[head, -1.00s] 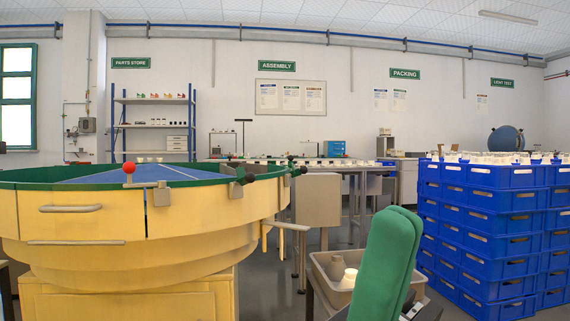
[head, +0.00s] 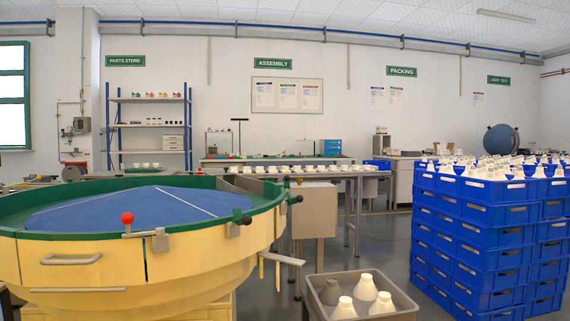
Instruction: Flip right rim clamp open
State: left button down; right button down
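A large round yellow machine (head: 110,268) with a green rim and a blue inner surface fills the left of the head view. On its near rim is a clamp with a red ball knob (head: 127,218) and a grey block (head: 160,240). Further right on the rim is a clamp with a black knob (head: 246,220) on a grey plate (head: 233,229). Another dark-knobbed clamp (head: 298,198) sits at the rim's far right end. I cannot tell for sure whether these clamps are open or shut. Neither of my grippers is in view.
A grey bin (head: 398,300) with several white bulb-like pieces stands at the bottom, right of the machine. Stacked blue crates (head: 480,240) topped with white pieces stand at the right. A long table (head: 350,176) with white pieces runs behind. Grey floor shows between bin and crates.

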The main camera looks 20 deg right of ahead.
aim_at(286, 184)
jog(key=i+l+z, duration=0.25)
jog(key=i+l, duration=0.15)
jog(key=i+l+z, duration=0.25)
jog(key=i, duration=0.25)
jog(key=l, duration=0.1)
